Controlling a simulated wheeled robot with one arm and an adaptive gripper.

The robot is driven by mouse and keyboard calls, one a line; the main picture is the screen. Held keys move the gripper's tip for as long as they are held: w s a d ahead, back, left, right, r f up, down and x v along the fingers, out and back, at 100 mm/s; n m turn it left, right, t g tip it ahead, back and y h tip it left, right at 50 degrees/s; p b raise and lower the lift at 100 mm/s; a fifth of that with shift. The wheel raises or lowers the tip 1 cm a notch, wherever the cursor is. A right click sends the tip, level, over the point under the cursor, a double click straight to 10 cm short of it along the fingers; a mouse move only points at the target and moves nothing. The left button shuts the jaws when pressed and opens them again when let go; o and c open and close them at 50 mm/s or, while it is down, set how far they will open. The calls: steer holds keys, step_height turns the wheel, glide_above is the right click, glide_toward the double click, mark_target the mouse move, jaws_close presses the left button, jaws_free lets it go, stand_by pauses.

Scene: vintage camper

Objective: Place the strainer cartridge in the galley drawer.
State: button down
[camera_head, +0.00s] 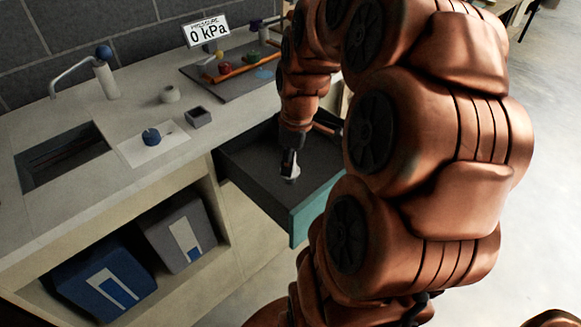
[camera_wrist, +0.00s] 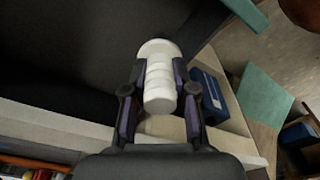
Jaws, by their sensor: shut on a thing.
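The strainer cartridge looks like a white ridged cylinder with a wider end. In the wrist view the cartridge (camera_wrist: 159,83) sits between the two fingers of my gripper (camera_wrist: 159,72), which is shut on it. In the head view the white cartridge (camera_head: 291,179) shows below my gripper (camera_head: 289,162), over the open galley drawer (camera_head: 313,208). The drawer has a dark interior and a teal front. I cannot tell whether the cartridge touches the drawer floor. My arm hides the drawer's right part.
A pressure sign (camera_head: 206,31) reads 0 kPa. Blue and grey bins (camera_head: 105,280) stand below.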

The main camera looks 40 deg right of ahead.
steer(key=f+b, duration=0.1)
steer(key=f, duration=0.1)
steer(key=f+b, duration=0.1)
steer(key=b, duration=0.1)
steer(key=f+b, duration=0.2)
steer(key=shift+w+f, duration=0.25)
steer(key=shift+f, duration=0.1)
steer(key=shift+w+d+f+p, duration=0.25)
steer(key=shift+w+d+f, duration=0.55)
steer(key=shift+w+d, duration=1.05)
steer(key=shift+w+d+f+p, duration=0.3)
steer(key=shift+w+d+f, duration=0.55)
steer(key=shift+w+d, duration=1.05)
steer(key=shift+w+d+f+p, duration=0.25)
steer(key=shift+w+d+f, duration=0.8)
steer(key=shift+d, duration=1.4)
steer(key=shift+w+r, duration=0.1)
steer(key=shift+w, duration=0.1)
steer(key=c, duration=0.9)
jaws_free()
steer(key=r, duration=0.8)
steer(key=s+d+r, duration=0.1)
steer(key=r, duration=0.3)
steer(key=shift+r, duration=0.1)
